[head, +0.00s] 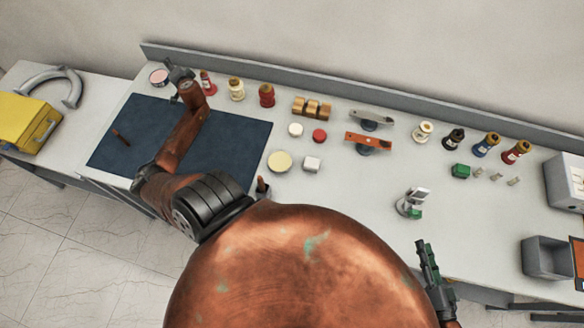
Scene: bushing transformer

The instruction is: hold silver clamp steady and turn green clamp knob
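A small silver clamp (413,197) stands on the right half of the white table. A green part, which looks like its knob (415,213), shows low at its front side. My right gripper (427,252) is at the table's front edge, below the clamp in the picture and apart from it. It is seen nearly edge-on, so its opening is unclear. My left gripper (178,76) is at the far left back of the table, far from the clamp. It is small in view, and its finger opening cannot be made out.
A dark blue mat (240,135) covers the table's left part. Bottles, including a red one (267,95), line the back. A grey bin (545,258) stands at right. Table around the clamp is clear.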

